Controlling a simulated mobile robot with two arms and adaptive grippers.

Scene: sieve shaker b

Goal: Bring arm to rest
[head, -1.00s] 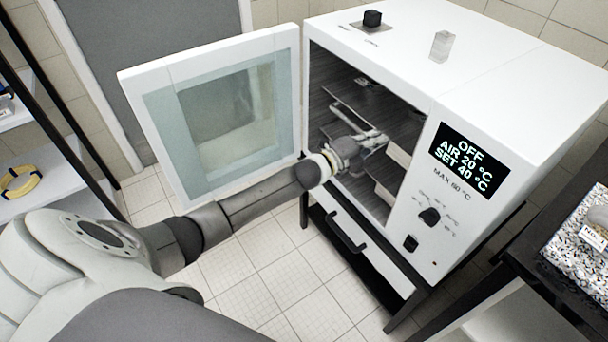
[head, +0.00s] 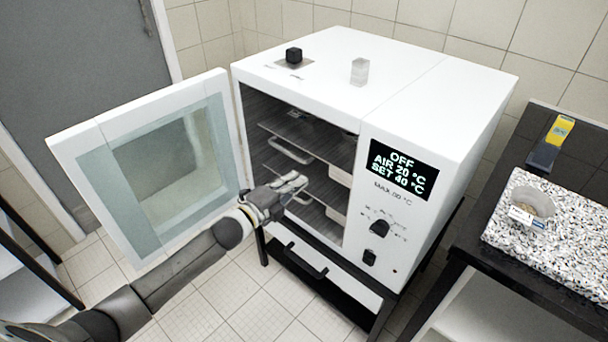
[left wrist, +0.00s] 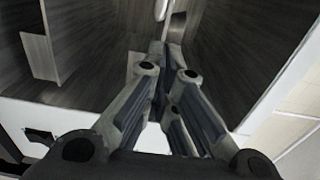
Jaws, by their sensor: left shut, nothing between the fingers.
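My left gripper (head: 292,186) is shut and empty at the open front of the white oven (head: 400,100). Its fingertips are close together in the left wrist view (left wrist: 172,52), pointing into the dark chamber. The oven door (head: 75,170) stands wide open to the left, and my left arm passes in front of and below it. Inside are shelves, with a pale handle (head: 288,151) on the upper part and light ledges on the right wall. The display (head: 400,170) reads OFF, AIR 20 °C, SET 40 °C. My right gripper is not in view.
A black block (head: 293,55) and a clear block (head: 360,71) stand on the oven top. At right, a dark table holds a speckled slab (head: 560,235) with a small bowl (head: 536,203), and a yellow-and-black tool (head: 550,142). Tiled floor is free at the lower left.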

